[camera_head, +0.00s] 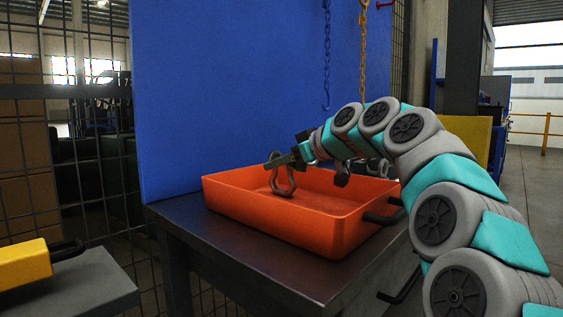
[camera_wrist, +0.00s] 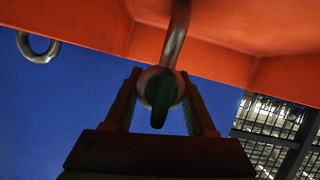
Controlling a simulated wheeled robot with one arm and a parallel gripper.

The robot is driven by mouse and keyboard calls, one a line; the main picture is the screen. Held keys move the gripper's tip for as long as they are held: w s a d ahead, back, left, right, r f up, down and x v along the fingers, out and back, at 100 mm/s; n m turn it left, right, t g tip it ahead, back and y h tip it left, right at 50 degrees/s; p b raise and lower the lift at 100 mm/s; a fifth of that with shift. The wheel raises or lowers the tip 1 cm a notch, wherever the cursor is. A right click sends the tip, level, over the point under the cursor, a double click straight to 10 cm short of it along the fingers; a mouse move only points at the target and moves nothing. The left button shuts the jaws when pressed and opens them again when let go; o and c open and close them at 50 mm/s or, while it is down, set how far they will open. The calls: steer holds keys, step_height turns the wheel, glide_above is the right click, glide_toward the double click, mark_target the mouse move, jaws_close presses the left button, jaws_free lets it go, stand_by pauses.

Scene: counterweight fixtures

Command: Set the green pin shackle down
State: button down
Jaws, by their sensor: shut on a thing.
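The green pin shackle (camera_head: 283,183) is a grey metal loop with a green pin (camera_head: 278,161) across its top. It hangs upright, loop down, over the inside of the orange tray (camera_head: 272,221), towards the tray's left part. I cannot tell whether its loop touches the tray floor. My gripper (camera_head: 296,155) is shut on its pin end. In the wrist view the green pin end (camera_wrist: 160,92) sits between my two fingers, and the grey loop (camera_wrist: 176,35) runs away towards the orange tray surface (camera_wrist: 225,40).
The tray stands on a dark metal table (camera_head: 190,228) before a blue panel (camera_head: 230,80). Another grey shackle (camera_head: 342,174) shows by the tray's right part, below my arm. A blue chain (camera_head: 326,55) and a yellow chain (camera_head: 362,50) hang behind.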

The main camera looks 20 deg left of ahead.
steer(key=shift+c, duration=1.1)
jaws_free()
steer(key=shift+r, duration=0.1)
steer(key=shift+r+p, duration=0.1)
steer(key=shift+p, duration=0.2)
steer(key=v, duration=1.2)
steer(key=shift+b, duration=0.4)
